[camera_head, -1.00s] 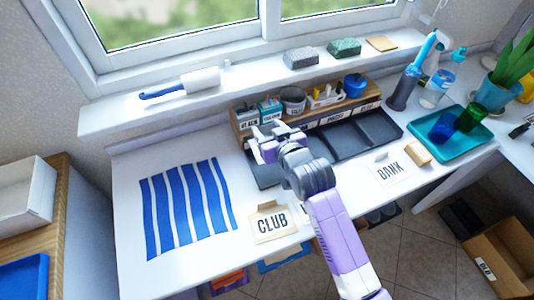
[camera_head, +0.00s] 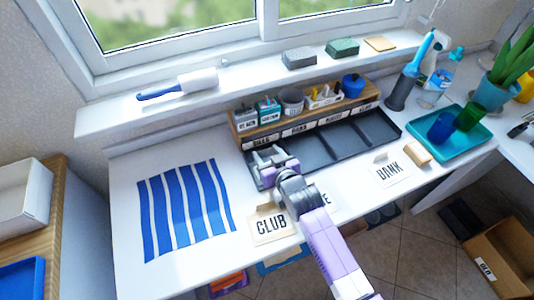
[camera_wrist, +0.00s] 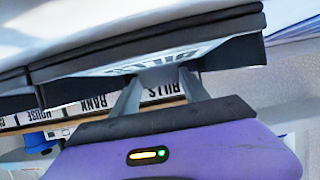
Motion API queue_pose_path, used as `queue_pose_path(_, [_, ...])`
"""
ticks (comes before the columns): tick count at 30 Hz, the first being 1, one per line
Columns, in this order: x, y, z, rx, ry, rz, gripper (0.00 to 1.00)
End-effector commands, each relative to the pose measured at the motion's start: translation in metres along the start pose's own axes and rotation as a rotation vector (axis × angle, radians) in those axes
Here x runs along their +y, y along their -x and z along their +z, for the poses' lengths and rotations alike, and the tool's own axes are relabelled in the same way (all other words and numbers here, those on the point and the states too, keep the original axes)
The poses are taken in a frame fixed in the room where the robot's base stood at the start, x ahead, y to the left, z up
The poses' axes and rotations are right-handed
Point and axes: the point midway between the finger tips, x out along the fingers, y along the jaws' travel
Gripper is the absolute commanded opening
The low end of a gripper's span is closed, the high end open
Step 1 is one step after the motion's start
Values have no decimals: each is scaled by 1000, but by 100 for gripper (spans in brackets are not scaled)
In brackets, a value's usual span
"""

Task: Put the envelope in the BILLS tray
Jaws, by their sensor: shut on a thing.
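My gripper (camera_head: 266,160) is at the leftmost dark compartment, the BILLS tray (camera_head: 250,172), below its BILLS label (camera_head: 262,142). In the wrist view my gripper (camera_wrist: 160,75) is shut on the edge of a pale envelope (camera_wrist: 195,56) with dark printing, too slanted and blurred to read. The envelope lies close along the dark tray wall (camera_wrist: 130,45); whether it touches the tray floor I cannot tell. In the head view the gripper hides most of the envelope.
A CLUB envelope (camera_head: 269,224), a BANK envelope (camera_head: 390,171) and a partly hidden one ending in E (camera_head: 326,200) lie along the front of the desk. Dark trays continue right (camera_head: 375,127). A teal tray (camera_head: 465,147) with cups stands further right. Striped blue cloth (camera_head: 187,210) lies left.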

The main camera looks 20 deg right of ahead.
Motion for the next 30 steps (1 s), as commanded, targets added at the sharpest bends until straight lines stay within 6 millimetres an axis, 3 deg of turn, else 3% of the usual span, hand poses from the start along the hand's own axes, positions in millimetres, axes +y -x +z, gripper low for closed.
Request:
queue_pose_path(5, [0, -2, 3, 0, 0, 0, 16])
queue_pose_path(6, [0, -1, 3, 0, 0, 0, 57])
queue_pose_path(9, [0, -1, 2, 0, 0, 0, 75])
queue_pose_path(21, [0, 1, -3, 0, 0, 0, 75])
queue_pose_path(26, [0, 22, 0, 0, 0, 0, 75])
queue_pose_path(30, [0, 52, 0, 0, 0, 0, 75])
